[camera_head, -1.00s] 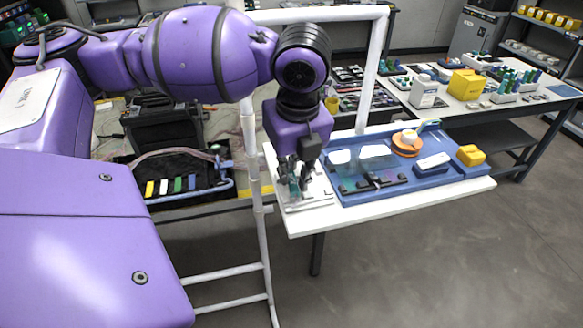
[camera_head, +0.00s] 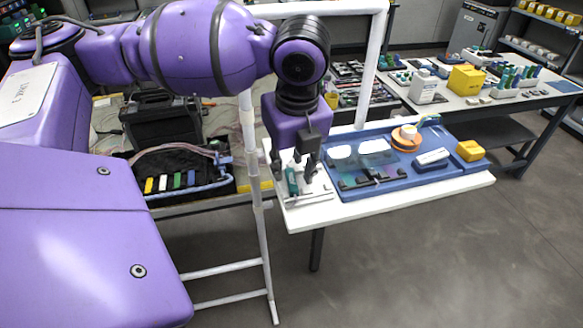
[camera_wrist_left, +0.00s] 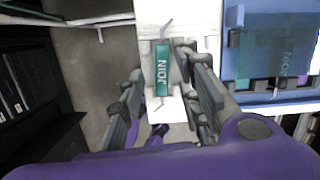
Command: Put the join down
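The join, a teal block lettered JOIN (camera_wrist_left: 162,68), lies on a white plate at the left end of the white table. It also shows in the head view (camera_head: 292,182), partly beside my finger. My left gripper (camera_head: 303,168) is just above and beside it. In the left wrist view its fingers (camera_wrist_left: 160,62) stand apart on either side of the join, with visible gaps. They look open and empty. Thin pale strands stick out from both ends of the join. My right gripper is not in view.
A blue tray (camera_head: 415,178) with clear covers and dark clips sits right of the join. An orange spool (camera_head: 406,139) and a yellow box (camera_head: 470,151) are farther right. A white post (camera_head: 249,140) stands left of the table. The front table strip is clear.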

